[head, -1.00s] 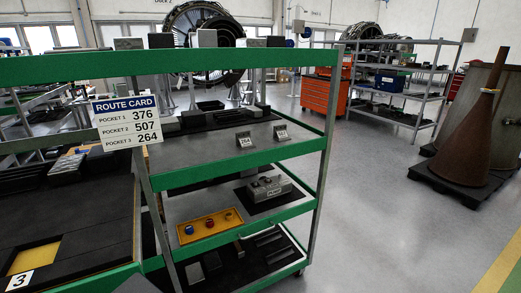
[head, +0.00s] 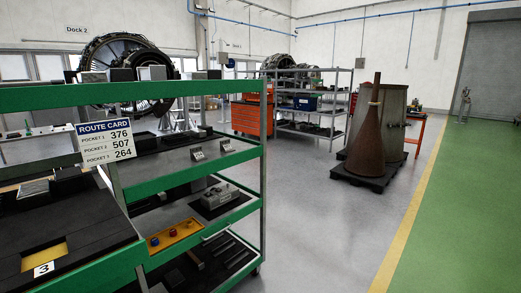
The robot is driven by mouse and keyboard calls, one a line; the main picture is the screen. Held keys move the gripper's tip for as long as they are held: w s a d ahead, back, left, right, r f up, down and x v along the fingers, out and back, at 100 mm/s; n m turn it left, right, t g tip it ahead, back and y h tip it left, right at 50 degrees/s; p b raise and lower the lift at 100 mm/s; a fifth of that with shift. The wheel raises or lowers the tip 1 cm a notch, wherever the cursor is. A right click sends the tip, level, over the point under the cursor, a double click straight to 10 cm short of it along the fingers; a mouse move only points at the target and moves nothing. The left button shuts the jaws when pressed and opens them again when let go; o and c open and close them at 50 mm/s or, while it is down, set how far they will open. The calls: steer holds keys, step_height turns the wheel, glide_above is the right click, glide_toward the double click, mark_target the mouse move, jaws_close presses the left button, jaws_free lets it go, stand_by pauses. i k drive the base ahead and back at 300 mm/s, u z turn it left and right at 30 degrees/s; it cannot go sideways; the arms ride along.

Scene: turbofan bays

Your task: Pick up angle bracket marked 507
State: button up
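Two small grey angle brackets stand on the second shelf of the green-edged cart. One is the left bracket (head: 198,154), the other the right bracket (head: 227,146). Each has a light marked face, but the marks are too small to read surely, so I cannot tell which is 507. My gripper is not in view.
The green cart (head: 170,94) fills the left side. Its lower shelf holds a grey block-shaped fixture (head: 218,196) and a yellow tray (head: 175,236). A brown cone (head: 366,140) stands on a dark pallet (head: 362,178). The grey floor (head: 320,240) right of the cart is clear.

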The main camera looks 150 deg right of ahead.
mark_target(226, 147)
steer(key=z, duration=5.05)
steer(key=i, duration=1)
steer(key=z, duration=1.25)
steer(key=i, duration=2)
steer(key=u, duration=3.45)
